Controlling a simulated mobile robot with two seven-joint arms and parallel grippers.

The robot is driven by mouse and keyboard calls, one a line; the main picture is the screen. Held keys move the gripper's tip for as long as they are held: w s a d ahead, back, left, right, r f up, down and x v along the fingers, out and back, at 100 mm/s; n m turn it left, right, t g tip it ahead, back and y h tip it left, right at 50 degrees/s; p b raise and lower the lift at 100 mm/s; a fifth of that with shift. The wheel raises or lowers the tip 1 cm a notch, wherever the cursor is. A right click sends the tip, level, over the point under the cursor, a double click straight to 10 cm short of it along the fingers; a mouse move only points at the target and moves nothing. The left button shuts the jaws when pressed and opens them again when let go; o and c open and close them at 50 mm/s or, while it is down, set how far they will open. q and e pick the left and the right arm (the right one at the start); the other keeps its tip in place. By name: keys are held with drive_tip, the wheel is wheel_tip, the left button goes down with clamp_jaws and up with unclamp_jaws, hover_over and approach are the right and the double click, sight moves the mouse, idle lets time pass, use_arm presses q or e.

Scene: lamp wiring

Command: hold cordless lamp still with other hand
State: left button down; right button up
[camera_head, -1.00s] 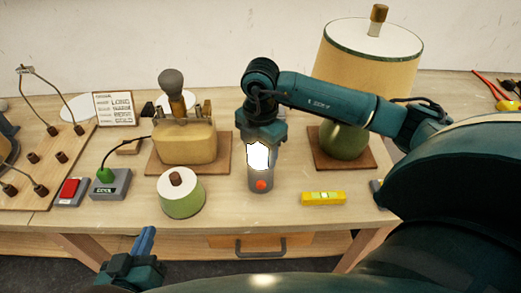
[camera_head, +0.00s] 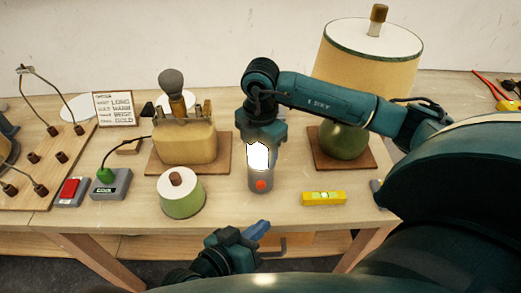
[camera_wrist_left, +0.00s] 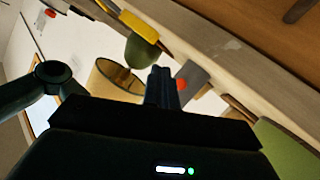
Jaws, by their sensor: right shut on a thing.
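A grey device with a bright white face and an orange button (camera_head: 260,184) is at the middle of the table. My right gripper (camera_head: 259,140) comes down over its upper part and is shut on it. Its orange button also shows in the left wrist view (camera_wrist_left: 181,84). A lamp with a cream shade (camera_head: 365,62) and round green base (camera_head: 343,140) stands on a wooden board to the right, no cord visible. I cannot tell which is the cordless lamp. My left gripper (camera_head: 258,229) is empty, its fingers together, at the table's front edge, below and apart from the grey device.
A green-and-white round pot (camera_head: 182,196) stands left of the grey device, and a yellow level (camera_head: 323,198) lies to its right. A tan lamp body (camera_head: 185,143) sits on a board behind.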

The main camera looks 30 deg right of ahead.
use_arm(q)
drive_tip(key=shift+w+d, duration=0.7)
drive_tip(key=shift+w, duration=0.45)
drive_tip(key=shift+w+d, duration=0.65)
drive_tip(key=shift+w, duration=0.45)
drive_tip(key=shift+w+d, duration=0.7)
drive_tip(key=shift+w, duration=0.45)
use_arm(e)
drive_tip(key=shift+s+f, duration=0.15)
drive_tip(key=shift+f, duration=0.15)
use_arm(q)
drive_tip(key=shift+w+d, duration=0.25)
drive_tip(key=shift+w, duration=0.15)
drive_tip(key=shift+s+a, duration=0.25)
drive_tip(key=shift+s, duration=0.05)
drive_tip(key=s+a, duration=0.3)
drive_tip(key=s, duration=0.2)
